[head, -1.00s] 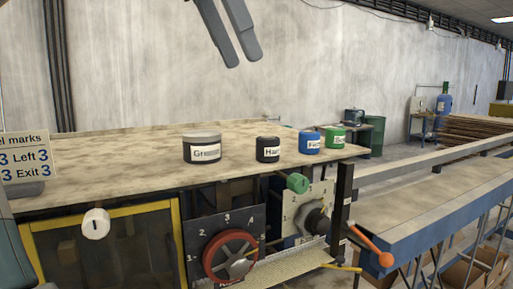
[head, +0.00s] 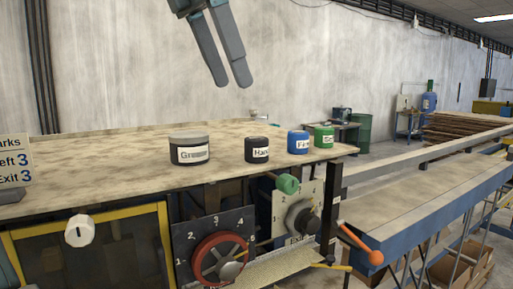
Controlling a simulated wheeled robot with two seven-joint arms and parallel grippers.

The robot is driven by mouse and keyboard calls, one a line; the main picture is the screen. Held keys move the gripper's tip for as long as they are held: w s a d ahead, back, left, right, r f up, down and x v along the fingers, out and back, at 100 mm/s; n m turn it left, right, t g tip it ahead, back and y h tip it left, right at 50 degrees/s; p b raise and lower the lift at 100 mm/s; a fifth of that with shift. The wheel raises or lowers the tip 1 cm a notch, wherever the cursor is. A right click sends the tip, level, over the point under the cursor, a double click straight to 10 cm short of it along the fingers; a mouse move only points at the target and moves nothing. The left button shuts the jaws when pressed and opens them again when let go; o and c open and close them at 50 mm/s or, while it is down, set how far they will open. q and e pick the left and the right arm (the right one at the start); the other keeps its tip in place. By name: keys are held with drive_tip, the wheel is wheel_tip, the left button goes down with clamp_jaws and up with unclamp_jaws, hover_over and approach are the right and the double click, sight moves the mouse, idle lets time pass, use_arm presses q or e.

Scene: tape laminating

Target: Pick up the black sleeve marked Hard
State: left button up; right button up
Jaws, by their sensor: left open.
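The black sleeve (head: 256,150) stands upright on the worktop, with a white label whose visible letters read "Ha". A grey sleeve (head: 189,149) with a white label stands to its left. A blue sleeve (head: 298,142) and a green sleeve (head: 323,137) stand to its right. My left gripper (head: 231,84) hangs in the air above the worktop, higher in the picture than the black sleeve. Its two fingers point down, apart and empty. My right gripper is not in view.
The worktop (head: 110,157) is clear left of the grey sleeve. A sign (head: 14,160) stands at the left edge. Below the front edge are a red handwheel (head: 219,258), a green knob (head: 288,184) and an orange-ended lever (head: 375,257). A blue-framed conveyor table (head: 420,205) extends right.

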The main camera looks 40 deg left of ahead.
sight(256, 141)
use_arm(q)
drive_tip(key=p+x, duration=0.1)
drive_tip(key=x, duration=0.7)
drive_tip(key=shift+w+f+p, duration=0.15)
drive_tip(key=shift+f+p, duration=0.1)
drive_tip(key=shift+p, duration=0.15)
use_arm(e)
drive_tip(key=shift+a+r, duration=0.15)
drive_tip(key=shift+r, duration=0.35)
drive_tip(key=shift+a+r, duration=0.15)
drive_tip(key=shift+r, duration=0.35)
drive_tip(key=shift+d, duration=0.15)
use_arm(q)
drive_tip(key=shift+f, duration=0.1)
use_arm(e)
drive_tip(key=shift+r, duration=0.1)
use_arm(q)
drive_tip(key=shift+w+f+p, duration=0.3)
drive_tip(key=shift+f+p, duration=0.15)
drive_tip(key=shift+p, duration=0.15)
drive_tip(key=p+x, duration=0.1)
drive_tip(key=x, duration=0.2)
drive_tip(key=shift+w, duration=0.2)
drive_tip(key=shift+w+f+p, duration=0.2)
drive_tip(key=shift+f+p, duration=0.1)
drive_tip(key=shift+f, duration=0.15)
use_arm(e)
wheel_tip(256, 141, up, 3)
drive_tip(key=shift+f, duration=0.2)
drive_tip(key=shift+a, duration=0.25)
